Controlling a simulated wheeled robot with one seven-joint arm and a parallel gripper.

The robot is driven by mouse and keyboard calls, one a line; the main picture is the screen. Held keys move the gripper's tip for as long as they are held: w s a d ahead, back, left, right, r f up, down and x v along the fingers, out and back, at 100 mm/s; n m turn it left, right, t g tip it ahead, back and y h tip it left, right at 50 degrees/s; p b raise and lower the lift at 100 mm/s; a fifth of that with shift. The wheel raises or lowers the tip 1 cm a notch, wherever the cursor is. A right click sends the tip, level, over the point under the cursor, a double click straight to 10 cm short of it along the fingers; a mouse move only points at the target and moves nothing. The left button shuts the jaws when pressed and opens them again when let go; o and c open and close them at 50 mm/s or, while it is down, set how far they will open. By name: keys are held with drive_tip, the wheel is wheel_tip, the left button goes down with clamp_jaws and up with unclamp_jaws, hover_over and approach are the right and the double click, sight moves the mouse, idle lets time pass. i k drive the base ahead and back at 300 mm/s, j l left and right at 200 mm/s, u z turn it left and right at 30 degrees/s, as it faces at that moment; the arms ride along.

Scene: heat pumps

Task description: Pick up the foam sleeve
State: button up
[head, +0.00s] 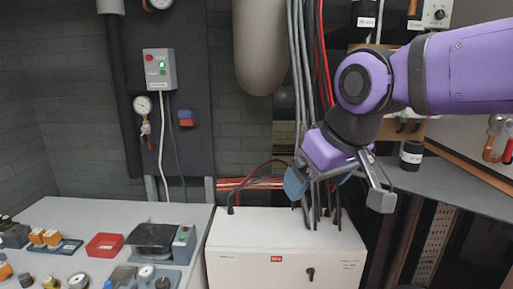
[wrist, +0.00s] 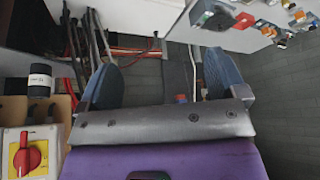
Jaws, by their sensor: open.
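My gripper (head: 338,188) is open and empty, hanging above the white cabinet in the head view. In the wrist view its two blue-padded fingers (wrist: 164,75) stand wide apart with nothing between them. No thing is plainly marked as the foam sleeve. A black cylinder with a white label (head: 410,155) stands on the grey shelf right of my gripper and may be it. A similar black cylinder (wrist: 39,79) stands upright at the left of the wrist view, apart from the fingers. I cannot tell whether these are the same one.
The white cabinet (head: 240,265) stands below my gripper, with dark cables at its top. The grey bench (head: 60,212) at left holds a red tray (head: 105,245), a scale (head: 152,236) and small parts. A red rotary switch (wrist: 27,156) is at lower left in the wrist view.

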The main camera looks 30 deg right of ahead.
sight(413, 150)
drive_tip(key=z, duration=1.55)
